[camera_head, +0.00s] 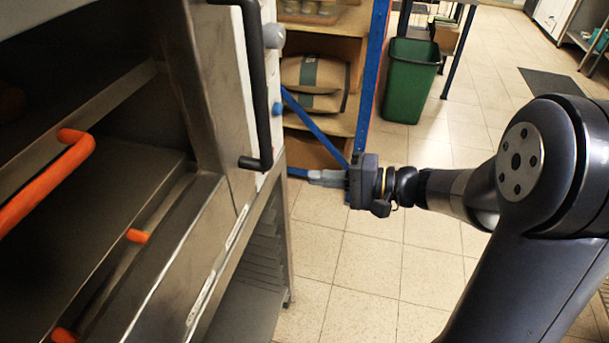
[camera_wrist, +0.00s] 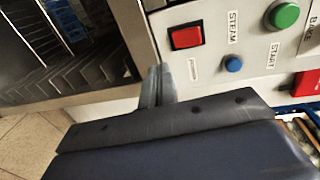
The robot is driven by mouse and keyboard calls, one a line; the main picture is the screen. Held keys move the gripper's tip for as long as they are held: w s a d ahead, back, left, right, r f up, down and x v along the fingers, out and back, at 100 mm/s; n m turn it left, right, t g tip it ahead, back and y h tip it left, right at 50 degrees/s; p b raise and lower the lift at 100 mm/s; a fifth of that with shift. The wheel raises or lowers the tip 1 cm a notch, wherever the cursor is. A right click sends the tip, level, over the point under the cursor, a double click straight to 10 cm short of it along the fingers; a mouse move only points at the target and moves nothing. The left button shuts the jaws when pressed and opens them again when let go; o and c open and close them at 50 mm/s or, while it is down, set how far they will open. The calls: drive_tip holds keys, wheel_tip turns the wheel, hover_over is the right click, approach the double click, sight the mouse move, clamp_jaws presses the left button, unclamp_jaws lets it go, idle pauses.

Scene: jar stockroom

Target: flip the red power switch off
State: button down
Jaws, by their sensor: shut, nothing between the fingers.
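The red rectangular switch (camera_wrist: 187,37) sits in a dark frame on the pale control panel (camera_wrist: 211,65), at the upper middle of the wrist view. A small label beside it is too small to read. My gripper (camera_wrist: 161,70) is shut and empty, its fingertips just below and left of the switch in that picture. I cannot tell whether they touch the panel. In the head view my gripper (camera_head: 312,176) points left toward the steel oven's front edge. The switch does not show in that view.
A blue button (camera_wrist: 234,64) marked STEAM and a green START button (camera_wrist: 285,15) are right of the switch. Another red part (camera_wrist: 307,84) is at the right edge. A black handle (camera_head: 257,90) stands above my gripper. A green bin (camera_head: 409,82) is behind; tiled floor is open.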

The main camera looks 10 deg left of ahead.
drive_tip(key=d+f, duration=0.1)
drive_tip(key=d, duration=0.5)
drive_tip(key=shift+s+d, duration=0.25)
drive_tip(key=shift+d, duration=0.05)
drive_tip(key=shift+a+f, duration=0.1)
drive_tip(key=shift+a, duration=0.05)
